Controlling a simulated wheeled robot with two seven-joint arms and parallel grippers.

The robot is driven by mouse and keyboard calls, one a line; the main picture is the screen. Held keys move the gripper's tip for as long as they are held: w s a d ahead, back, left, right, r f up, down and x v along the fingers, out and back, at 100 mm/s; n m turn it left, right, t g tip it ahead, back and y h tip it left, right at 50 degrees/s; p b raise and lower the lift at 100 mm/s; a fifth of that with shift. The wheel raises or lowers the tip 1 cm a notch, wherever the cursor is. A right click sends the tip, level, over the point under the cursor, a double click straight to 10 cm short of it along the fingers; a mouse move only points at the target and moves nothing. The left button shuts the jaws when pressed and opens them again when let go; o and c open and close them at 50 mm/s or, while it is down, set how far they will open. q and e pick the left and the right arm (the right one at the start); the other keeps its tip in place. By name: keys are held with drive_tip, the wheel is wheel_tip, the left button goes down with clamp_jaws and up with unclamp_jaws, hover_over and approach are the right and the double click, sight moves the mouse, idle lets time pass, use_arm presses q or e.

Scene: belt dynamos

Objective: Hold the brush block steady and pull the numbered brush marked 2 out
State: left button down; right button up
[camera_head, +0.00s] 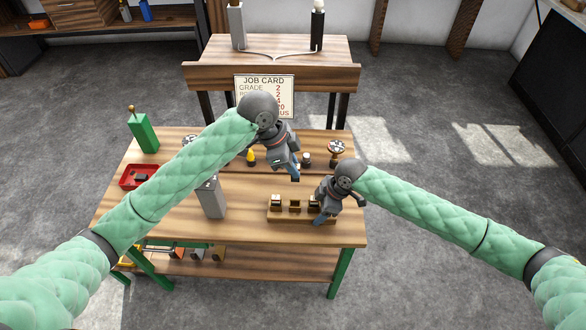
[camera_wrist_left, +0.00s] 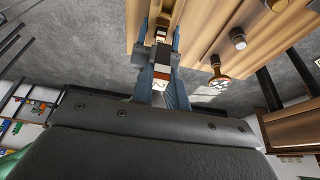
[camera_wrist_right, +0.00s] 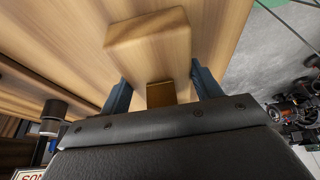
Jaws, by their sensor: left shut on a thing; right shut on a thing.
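The brush block (camera_head: 290,218) is a wooden strip on the table's front right, with several small holders along it. A dark brush with a red and white top (camera_head: 276,201) sits at its left end. My right gripper (camera_head: 319,219) is shut on the block's right end; in the right wrist view the wood (camera_wrist_right: 150,38) and a brown piece (camera_wrist_right: 160,94) show at the fingers. My left gripper (camera_head: 294,176) is above and behind the block, shut on a small dark brush with a white marked face (camera_wrist_left: 160,85); the mark looks like a 2, but it is small.
A grey post (camera_head: 211,198) stands left of the block. A red tray (camera_head: 140,176) and green box (camera_head: 144,134) are at the table's left. Small parts, including a round-topped piece (camera_head: 336,148), stand behind. A job card (camera_head: 264,94) hangs on the raised shelf.

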drive_tip(key=shift+f, duration=0.2)
drive_tip(key=o, duration=1.4)
drive_tip(key=shift+c, duration=0.2)
drive_tip(key=shift+r, duration=0.1)
drive_tip(key=v, duration=1.2)
